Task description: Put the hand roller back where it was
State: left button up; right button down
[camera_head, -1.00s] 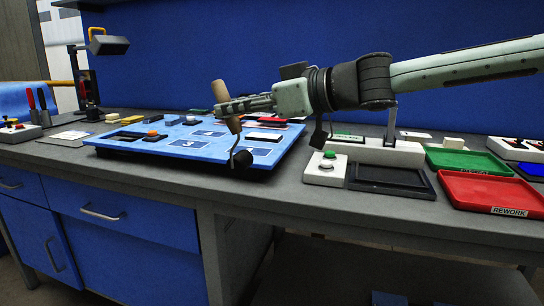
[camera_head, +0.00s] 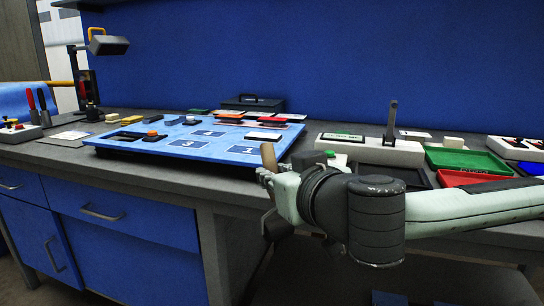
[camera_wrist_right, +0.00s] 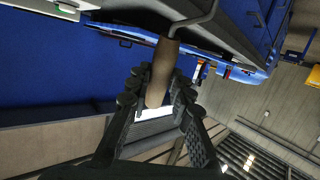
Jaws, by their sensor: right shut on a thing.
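The hand roller has a brown handle (camera_head: 268,155) and a bent metal rod; its black roller end is hidden in the head view now. My right gripper (camera_head: 265,175) is shut on the handle, low at the front right edge of the blue numbered board (camera_head: 190,152). In the right wrist view the handle (camera_wrist_right: 161,72) sits between the two fingers of the gripper (camera_wrist_right: 158,98), with the metal rod (camera_wrist_right: 200,22) leading away from its end. I cannot tell whether the roller touches anything. My left gripper is not in view.
Several small parts lie on the board. A white fixture (camera_head: 370,148) with an upright lever stands right of it, near a green tray (camera_head: 465,160) and a red tray (camera_head: 465,178). My right arm partly hides a dark tray (camera_head: 405,177). A black case (camera_head: 252,103) stands behind the board.

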jog(key=s+d+f+m+h, duration=0.6)
jog(key=f+m+h, duration=0.1)
jog(key=f+h, duration=0.1)
jog(key=shift+f+t+h, duration=0.3)
jog(key=shift+f+h, duration=0.05)
jog(key=shift+h, duration=0.45)
jog(key=shift+s+d, duration=0.1)
